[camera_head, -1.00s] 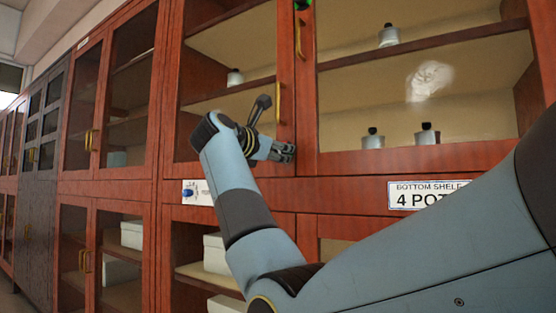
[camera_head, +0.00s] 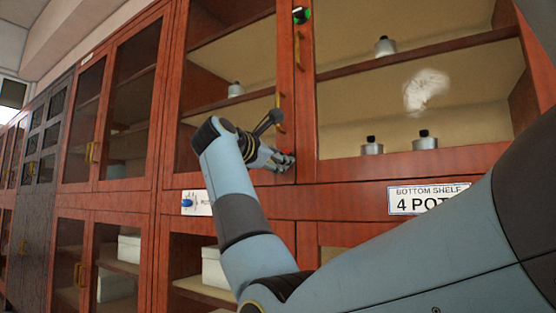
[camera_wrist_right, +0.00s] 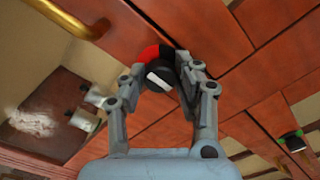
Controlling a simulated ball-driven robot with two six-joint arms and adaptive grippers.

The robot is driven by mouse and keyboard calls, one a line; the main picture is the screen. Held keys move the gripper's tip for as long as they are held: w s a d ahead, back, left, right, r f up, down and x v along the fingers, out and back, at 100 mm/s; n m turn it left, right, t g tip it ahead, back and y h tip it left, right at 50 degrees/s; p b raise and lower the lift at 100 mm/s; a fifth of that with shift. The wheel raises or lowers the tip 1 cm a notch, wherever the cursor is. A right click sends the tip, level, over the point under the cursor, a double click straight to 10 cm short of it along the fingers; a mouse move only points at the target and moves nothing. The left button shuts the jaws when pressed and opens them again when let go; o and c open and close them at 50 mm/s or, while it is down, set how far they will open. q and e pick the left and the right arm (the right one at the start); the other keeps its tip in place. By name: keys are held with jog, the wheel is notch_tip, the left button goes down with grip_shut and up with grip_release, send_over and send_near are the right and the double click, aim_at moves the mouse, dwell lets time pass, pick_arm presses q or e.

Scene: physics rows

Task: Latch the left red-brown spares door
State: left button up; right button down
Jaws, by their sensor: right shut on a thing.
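The left red-brown door (camera_head: 287,70) has a glass pane and a brass handle (camera_head: 280,112). It looks closed against its frame. My right gripper (camera_head: 282,160) is at the door's lower right corner, below the handle. In the right wrist view, my right gripper (camera_wrist_right: 165,82) is shut on a round black latch knob (camera_wrist_right: 158,76) with a white mark and a red part behind it. A sliver of the red part (camera_head: 286,154) shows beside the fingers in the head view; the fingers hide the rest. My left gripper is not in view.
A green and black latch (camera_head: 301,15) sits higher up; one also shows in the right wrist view (camera_wrist_right: 292,140). The right door (camera_head: 304,110) has grey pots (camera_head: 372,146) behind its glass. A sign (camera_head: 425,199) hangs below. Another brass handle (camera_wrist_right: 65,18) is near the gripper.

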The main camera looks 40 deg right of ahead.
jog(key=shift+f, duration=0.1)
jog(key=c, duration=1)
grip_release()
jog(key=shift+o, duration=0.2)
jog(key=v, duration=0.7)
jog(key=shift+a, duration=0.25)
